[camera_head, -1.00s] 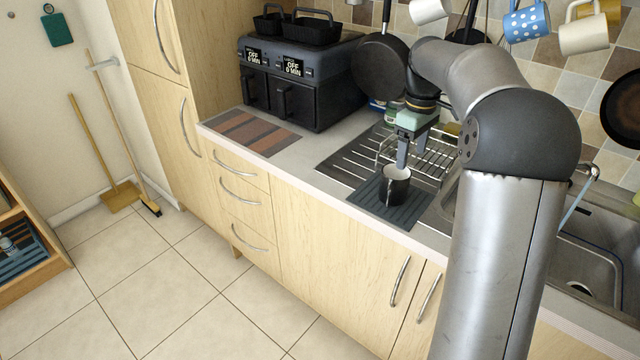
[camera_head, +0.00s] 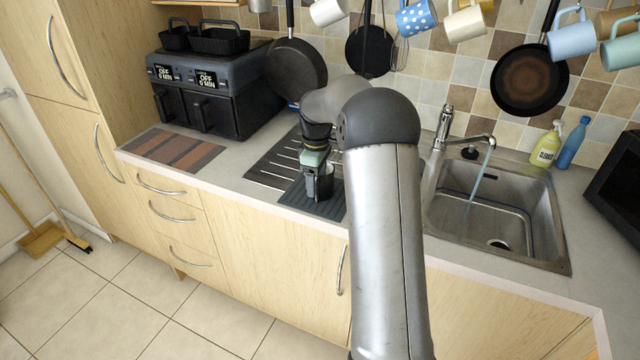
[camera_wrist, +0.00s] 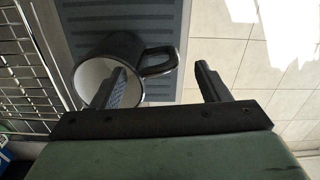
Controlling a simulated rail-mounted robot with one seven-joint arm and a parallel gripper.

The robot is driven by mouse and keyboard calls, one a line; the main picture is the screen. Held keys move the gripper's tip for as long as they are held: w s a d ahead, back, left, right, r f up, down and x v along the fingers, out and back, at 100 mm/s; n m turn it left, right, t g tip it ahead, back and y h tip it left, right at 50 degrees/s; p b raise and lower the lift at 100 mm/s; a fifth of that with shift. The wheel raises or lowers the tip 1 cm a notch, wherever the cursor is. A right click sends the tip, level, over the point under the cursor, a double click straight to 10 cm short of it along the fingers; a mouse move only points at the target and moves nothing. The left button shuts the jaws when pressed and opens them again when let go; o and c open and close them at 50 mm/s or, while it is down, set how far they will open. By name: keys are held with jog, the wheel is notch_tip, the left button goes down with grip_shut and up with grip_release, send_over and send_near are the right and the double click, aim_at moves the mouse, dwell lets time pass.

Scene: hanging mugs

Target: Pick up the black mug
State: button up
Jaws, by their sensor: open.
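The black mug (camera_head: 323,184) stands on a dark ribbed mat (camera_head: 298,196) on the counter, mostly behind my gripper (camera_head: 318,184) in the head view. In the wrist view the mug (camera_wrist: 124,46) shows its white inside and its black handle pointing right. My gripper (camera_wrist: 164,84) is open there. Its left finger overlaps the mug's opening and its right finger is to the right of the handle, so the handle lies between the fingers. I cannot tell whether either finger touches the mug.
A wire dish rack (camera_wrist: 25,65) is left of the mug in the wrist view. A sink (camera_head: 490,215) with a running tap is to the right. A black air fryer (camera_head: 215,85) stands left. Pans and several mugs hang on the wall behind.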

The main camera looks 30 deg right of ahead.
jog(key=shift+s+d+f+p, duration=0.1)
jog(key=shift+f+p, duration=0.35)
jog(key=shift+f, duration=0.85)
jog(key=shift+s+d+f+p, duration=0.1)
jog(key=shift+f+p, duration=0.3)
jog(key=shift+f, duration=0.9)
jog(key=c, duration=1.3)
